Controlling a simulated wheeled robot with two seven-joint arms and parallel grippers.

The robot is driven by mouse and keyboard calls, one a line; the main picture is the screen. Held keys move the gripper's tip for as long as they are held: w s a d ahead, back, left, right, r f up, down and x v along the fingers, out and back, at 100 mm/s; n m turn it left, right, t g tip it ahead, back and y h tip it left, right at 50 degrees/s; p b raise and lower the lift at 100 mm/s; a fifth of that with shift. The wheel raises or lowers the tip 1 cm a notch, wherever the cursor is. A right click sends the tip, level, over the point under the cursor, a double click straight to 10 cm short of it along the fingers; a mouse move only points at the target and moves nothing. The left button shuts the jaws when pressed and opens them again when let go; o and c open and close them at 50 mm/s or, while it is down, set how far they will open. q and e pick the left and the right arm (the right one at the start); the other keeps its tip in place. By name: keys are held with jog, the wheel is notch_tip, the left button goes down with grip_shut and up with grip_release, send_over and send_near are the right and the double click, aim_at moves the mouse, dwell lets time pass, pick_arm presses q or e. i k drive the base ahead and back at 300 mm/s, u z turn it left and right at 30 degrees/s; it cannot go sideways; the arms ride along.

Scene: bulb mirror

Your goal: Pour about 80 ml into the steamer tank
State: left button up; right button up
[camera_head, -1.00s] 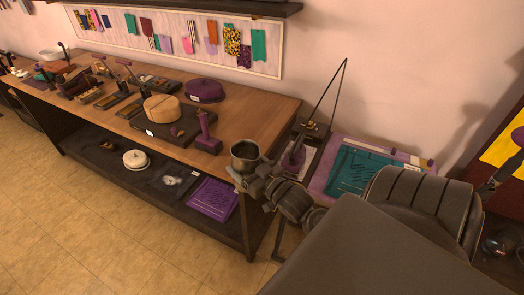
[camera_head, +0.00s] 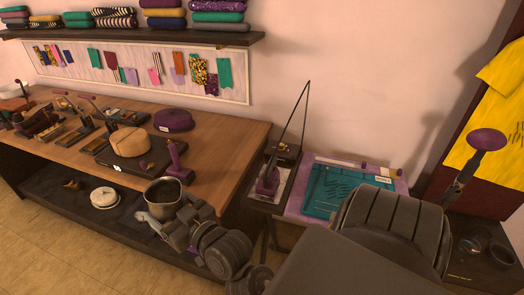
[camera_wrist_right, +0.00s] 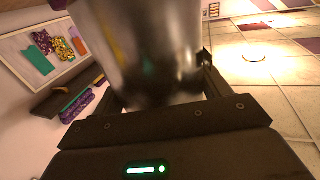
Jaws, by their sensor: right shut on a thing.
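A grey metal pot (camera_head: 163,194) is held upright by my right gripper (camera_head: 172,217), in front of the wooden table's right end. In the right wrist view the blurred metal pot (camera_wrist_right: 150,55) fills the space between the fingers. What is in the pot cannot be made out. A purple-based device with a tall thin dark frame (camera_head: 268,180), perhaps the steamer, stands on a small stand right of the table, apart from the pot. Its tank opening cannot be made out. My left gripper is out of view.
The wooden table (camera_head: 222,150) carries a purple upright tool (camera_head: 176,161), a round wooden block (camera_head: 129,140), a purple disc (camera_head: 173,120) and several small tools. A teal mat (camera_head: 335,190) lies right of the stand. A purple-topped stick (camera_head: 487,139) rises at the right.

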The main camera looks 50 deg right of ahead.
aim_at(478, 237)
jog(key=z, duration=0.5)
jog(key=k, duration=0.65)
jog(key=z, duration=1)
jog(key=k, duration=0.7)
jog(key=z, duration=0.45)
jog(key=i, duration=1.1)
jog(key=z, duration=0.45)
